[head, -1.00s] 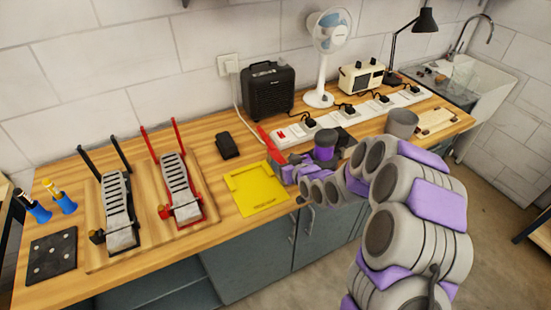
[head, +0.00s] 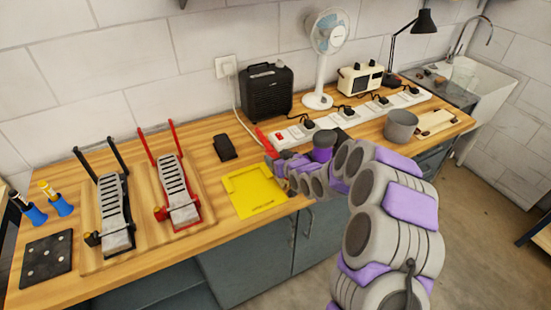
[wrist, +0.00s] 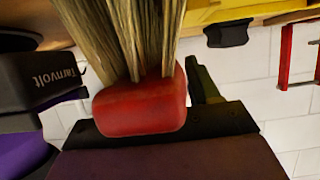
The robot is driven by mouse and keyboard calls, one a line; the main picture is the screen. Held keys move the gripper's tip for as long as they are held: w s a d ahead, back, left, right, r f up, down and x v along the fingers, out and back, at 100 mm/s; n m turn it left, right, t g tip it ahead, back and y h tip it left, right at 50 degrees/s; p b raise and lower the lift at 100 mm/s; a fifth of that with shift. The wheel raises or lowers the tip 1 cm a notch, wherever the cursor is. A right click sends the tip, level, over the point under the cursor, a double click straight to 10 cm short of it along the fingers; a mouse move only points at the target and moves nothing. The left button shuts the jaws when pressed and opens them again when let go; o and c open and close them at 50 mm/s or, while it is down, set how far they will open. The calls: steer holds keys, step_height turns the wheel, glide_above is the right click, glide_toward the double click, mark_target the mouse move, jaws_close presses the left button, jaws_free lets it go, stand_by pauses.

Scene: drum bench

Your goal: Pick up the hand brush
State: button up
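The hand brush fills the middle of the wrist view, with a red block (wrist: 140,105) and pale bristles that run up to the top edge. In the head view a red strip of the hand brush (head: 266,142) sticks out up and left from my gripper (head: 277,160). The contact itself is partly hidden.
A yellow tray (head: 252,192) lies left of my gripper, with a black block (head: 224,147) behind it. A white power strip (head: 345,117) runs behind the arm. A black speaker-like box (head: 267,92), a fan (head: 325,60) and a grey cup (head: 401,125) stand nearby. Two pedals (head: 178,190) stand left.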

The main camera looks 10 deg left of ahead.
steer(key=shift+a, duration=0.25)
steer(key=c, duration=0.9)
steer(key=shift+d, duration=0.1)
steer(key=shift+c, duration=0.7)
steer(key=shift+r, duration=0.1)
